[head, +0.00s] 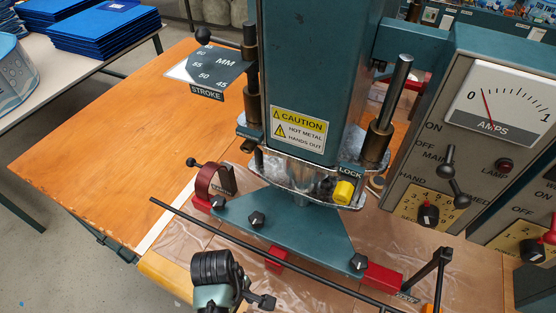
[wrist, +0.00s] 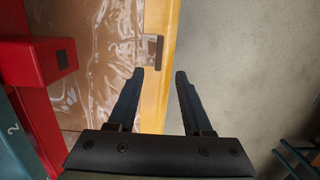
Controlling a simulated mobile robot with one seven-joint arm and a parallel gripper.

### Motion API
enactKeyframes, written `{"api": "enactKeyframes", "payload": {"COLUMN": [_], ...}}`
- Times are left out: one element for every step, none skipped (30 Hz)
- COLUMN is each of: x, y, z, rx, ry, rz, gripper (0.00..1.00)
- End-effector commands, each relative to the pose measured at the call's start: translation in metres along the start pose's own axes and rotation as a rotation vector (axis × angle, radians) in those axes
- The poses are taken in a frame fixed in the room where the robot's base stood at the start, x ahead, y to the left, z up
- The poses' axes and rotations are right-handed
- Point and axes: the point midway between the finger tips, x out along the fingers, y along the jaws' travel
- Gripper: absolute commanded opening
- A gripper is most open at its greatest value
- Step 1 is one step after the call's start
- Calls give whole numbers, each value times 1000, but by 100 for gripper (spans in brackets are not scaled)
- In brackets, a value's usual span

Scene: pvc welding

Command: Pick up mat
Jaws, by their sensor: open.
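Blue flat sheets that look like mats lie in a stack (head: 105,32) on the white table at the far left of the head view. A second blue stack (head: 50,10) lies behind it, partly cut off by the top edge. No blue mat shows in the wrist view. My gripper (wrist: 160,76) is open, with two dark fingers apart and nothing between them. Its fingers are seen over the yellow edge of the work table, beside the grey floor, far from the blue stacks.
The teal welding press (head: 318,90) stands on the table, with its control panel (head: 470,140) at right. Clear plastic film (wrist: 105,45) covers part of the table. A red block (wrist: 30,65) is left of my fingers. The orange tabletop (head: 110,150) at left is bare.

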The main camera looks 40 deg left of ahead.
Motion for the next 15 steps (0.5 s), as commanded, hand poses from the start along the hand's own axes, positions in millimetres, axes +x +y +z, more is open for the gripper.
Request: {"api": "enactKeyframes", "payload": {"x": [8, 11, 15, 18, 19, 21, 23, 24, 28, 32, 36, 42, 46, 51, 57], "y": [0, 0, 0, 0, 0, 0, 0, 0, 0, 0, 0, 0, 0, 0, 0], "z": [0, 0, 0, 0, 0, 0, 0, 1, 2, 3, 4, 6, 6, 8, 8], "rx": [0, 0, 0, 0, 0, 1, 1, 1, 1, 1, 1, 1, 1, 1, 1], "ry": [-1, 0, -1, 0, 1, 1, 0, 0, 0, 0, -1, -1, 0, -1, 0], "rz": [-3, -1, -1, 0, 1, 1, 0, 0, 0, -1, -2, -3, -1, -2, -1], "gripper": [50, 50, 50, 50, 50, 50, 50, 50, 50, 50, 50, 50, 50, 50, 50]}}
